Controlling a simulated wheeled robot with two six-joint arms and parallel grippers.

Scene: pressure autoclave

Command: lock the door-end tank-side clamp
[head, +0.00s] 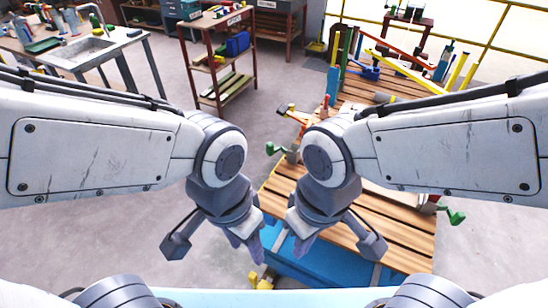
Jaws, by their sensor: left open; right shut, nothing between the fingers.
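A slatted wooden deck (385,240) on a blue base (305,265) lies ahead of me. A green-handled clamp-like fitting (275,149) sits at its left edge, and another green handle (454,215) sticks out at its right edge. I cannot tell which fitting is the door-end tank-side clamp, or whether either is locked. My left gripper (246,238) is open and empty, pointing down by the deck's near left corner. My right gripper (302,240) is shut and empty above the deck's near part. Neither visibly touches a fitting. My forearms hide much of the deck's middle.
Red, blue and yellow posts and bars (410,72) stand on the far deck. A brown shelf cart (218,55) stands behind on the left, and a sink bench (85,52) at far left. A yellow fitting (262,281) is low in front. Grey floor between is clear.

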